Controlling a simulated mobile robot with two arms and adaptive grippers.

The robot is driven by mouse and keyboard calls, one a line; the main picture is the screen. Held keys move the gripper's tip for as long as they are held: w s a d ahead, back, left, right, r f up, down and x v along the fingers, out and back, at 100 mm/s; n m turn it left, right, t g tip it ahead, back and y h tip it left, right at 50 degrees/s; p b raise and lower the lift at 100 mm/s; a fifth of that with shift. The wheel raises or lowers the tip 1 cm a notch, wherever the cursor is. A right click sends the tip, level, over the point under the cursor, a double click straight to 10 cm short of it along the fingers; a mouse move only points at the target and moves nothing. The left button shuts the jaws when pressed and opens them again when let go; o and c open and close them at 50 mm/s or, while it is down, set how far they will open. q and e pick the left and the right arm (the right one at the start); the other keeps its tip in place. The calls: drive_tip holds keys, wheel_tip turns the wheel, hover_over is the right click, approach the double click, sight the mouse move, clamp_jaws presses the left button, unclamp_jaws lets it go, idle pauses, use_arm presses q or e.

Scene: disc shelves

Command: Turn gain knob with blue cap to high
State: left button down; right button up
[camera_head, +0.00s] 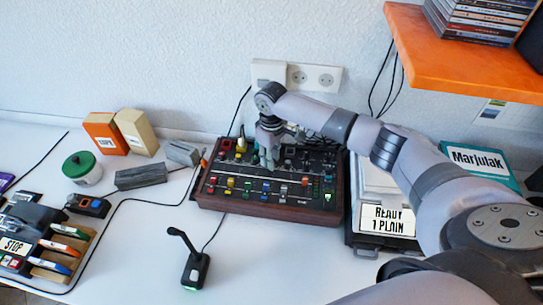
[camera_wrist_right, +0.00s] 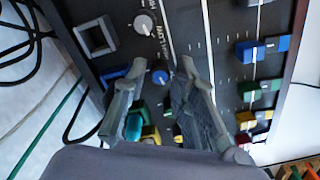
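The mixer (camera_head: 262,206), a dark panel in a wooden frame with several coloured caps, lies on the white table in the head view. My right gripper (camera_head: 268,162) is above its back middle part, pointing down. In the right wrist view, my right gripper (camera_wrist_right: 162,66) is open, its two fingers apart. A round blue-capped knob (camera_wrist_right: 160,74) shows between the fingertips, with visible space on either side. I cannot tell whether the fingertips are down at knob height. In the head view my gripper hides this part of the panel. My left gripper is not in view.
A grey-capped knob (camera_wrist_right: 144,25) is close beyond the fingertips. Blue (camera_wrist_right: 264,48) and green (camera_wrist_right: 256,89) slider caps are to the right. An orange shelf (camera_head: 460,65) overhangs at the upper right.

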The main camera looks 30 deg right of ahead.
clamp_jaws()
drive_tip(key=shift+r, duration=0.1)
idle(0.4)
drive_tip(key=shift+r+m+p, duration=0.1)
drive_tip(key=shift+m+p, duration=0.3)
drive_tip(key=shift+p, duration=0.35)
drive_tip(key=m+p, duration=0.6)
drive_tip(key=p, duration=0.1)
drive_tip(key=shift+a+r+m+p, duration=0.1)
drive_tip(key=shift+m+p, duration=0.2)
drive_tip(key=shift+p, duration=0.1)
drive_tip(key=m+p, duration=0.4)
drive_tip(key=m, duration=0.1)
drive_tip(key=shift+f+m+p, duration=0.2)
drive_tip(key=shift+m+p, duration=0.85)
drive_tip(key=shift+m, duration=1.35)
drive_tip(key=shift+w, duration=0.1)
